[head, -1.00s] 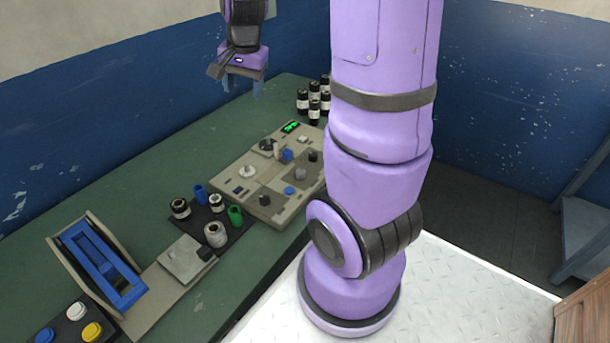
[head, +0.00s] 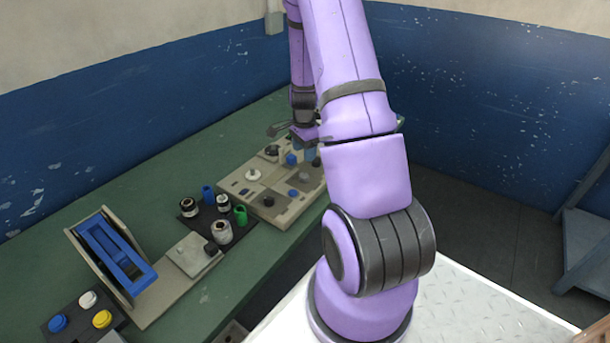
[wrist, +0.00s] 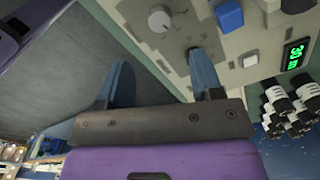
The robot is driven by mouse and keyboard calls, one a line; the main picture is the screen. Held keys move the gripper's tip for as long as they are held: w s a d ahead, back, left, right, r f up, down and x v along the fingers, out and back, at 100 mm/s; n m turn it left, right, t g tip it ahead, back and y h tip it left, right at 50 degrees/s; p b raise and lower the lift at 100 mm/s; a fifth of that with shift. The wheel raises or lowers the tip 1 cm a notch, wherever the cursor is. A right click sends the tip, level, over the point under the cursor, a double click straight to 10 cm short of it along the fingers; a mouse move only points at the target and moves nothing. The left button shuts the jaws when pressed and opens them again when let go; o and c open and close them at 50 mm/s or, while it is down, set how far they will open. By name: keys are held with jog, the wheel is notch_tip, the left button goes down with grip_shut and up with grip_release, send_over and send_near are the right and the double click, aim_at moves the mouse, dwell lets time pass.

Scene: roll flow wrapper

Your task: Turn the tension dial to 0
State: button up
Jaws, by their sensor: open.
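The grey control panel (head: 236,187) lies on the green bench and bears several dials and knobs. I cannot tell which one is the tension dial, as no label is readable. In the wrist view a pale round knob (wrist: 160,18) and a blue knob (wrist: 229,15) stand beyond the fingertips. My gripper (wrist: 163,70) is open and empty, its right finger over the panel and its left finger past the panel's edge. My arm partly hides the panel's far right side.
A green display (wrist: 295,54) on the panel seems to read 30. Several black-and-white bottles (wrist: 288,105) stand beside the panel. Left of it are a dark tray with small spools (head: 222,232), a blue-framed stand (head: 110,258) and a button box (head: 80,318).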

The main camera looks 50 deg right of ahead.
aim_at(304, 175)
notch_tip(304, 175, down, 10)
jog(key=shift+r, duration=0.1)
dwell(0.4)
jog(key=c, duration=0.9)
